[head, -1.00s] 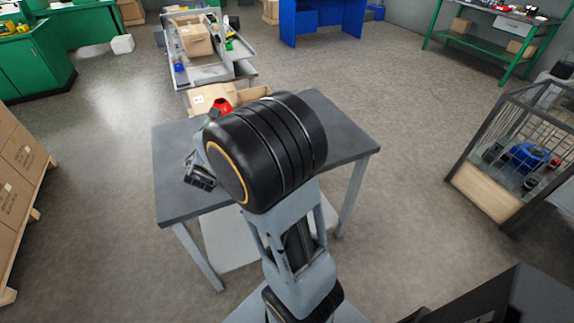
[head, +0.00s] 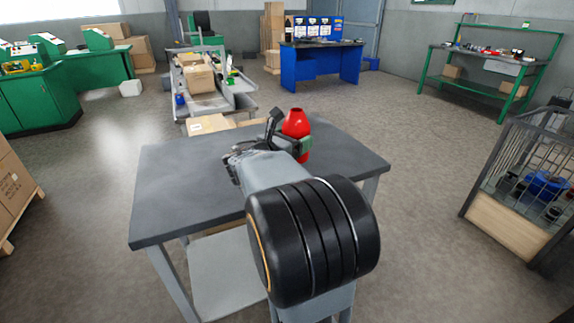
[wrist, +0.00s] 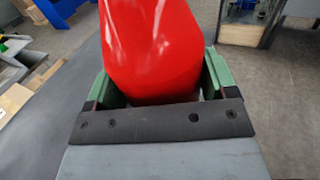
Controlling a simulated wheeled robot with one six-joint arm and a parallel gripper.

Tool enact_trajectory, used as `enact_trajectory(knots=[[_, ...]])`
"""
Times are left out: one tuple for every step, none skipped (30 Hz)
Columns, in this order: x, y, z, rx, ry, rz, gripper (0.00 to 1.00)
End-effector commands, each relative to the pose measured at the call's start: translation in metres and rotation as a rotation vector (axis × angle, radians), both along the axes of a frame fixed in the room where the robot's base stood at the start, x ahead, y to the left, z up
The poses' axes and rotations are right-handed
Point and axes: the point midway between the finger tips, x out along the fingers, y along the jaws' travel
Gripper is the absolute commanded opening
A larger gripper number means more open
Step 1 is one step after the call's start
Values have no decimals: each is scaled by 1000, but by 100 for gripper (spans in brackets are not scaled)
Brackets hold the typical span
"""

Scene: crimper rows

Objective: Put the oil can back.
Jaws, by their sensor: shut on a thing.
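The red oil can (head: 296,122) is at the far side of the grey table (head: 180,200) in the head view, upright or nearly so. My gripper (head: 290,143) is shut on it, with a green jaw showing at its right side. In the wrist view the oil can (wrist: 155,45) fills the upper middle, between the two green jaws of my gripper (wrist: 160,90). My arm hides part of the can's lower body, and I cannot tell whether its base touches the table top.
The grey table top is bare around my arm. Beyond it are a cardboard box (head: 207,124) and a grey cart (head: 212,102) with a box and small items. A barred cage (head: 510,225) stands at the right. A blue desk (head: 322,68) is at the back.

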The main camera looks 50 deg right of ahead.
Motion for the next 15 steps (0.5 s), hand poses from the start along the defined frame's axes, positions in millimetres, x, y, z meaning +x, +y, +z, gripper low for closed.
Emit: enact_trajectory(knots=[[10,-8,-9,1,4,-1,47],[16,-12,-12,1,4,-1,47],[24,-18,-16,1,3,-1,47],[30,-23,-20,1,3,-1,47],[36,-27,-23,1,3,-1,47],[44,-32,-27,1,3,-1,47],[50,-36,-30,1,2,-1,47],[55,-40,-33,0,2,-1,47],[60,-44,-41,1,4,0,47],[64,-46,-47,1,4,0,47],[67,-48,-51,0,3,0,47],[71,-51,-57,0,3,0,47],[74,-53,-60,0,2,0,47],[76,-55,-64,0,2,0,47],[79,-57,-68,0,1,0,47]])
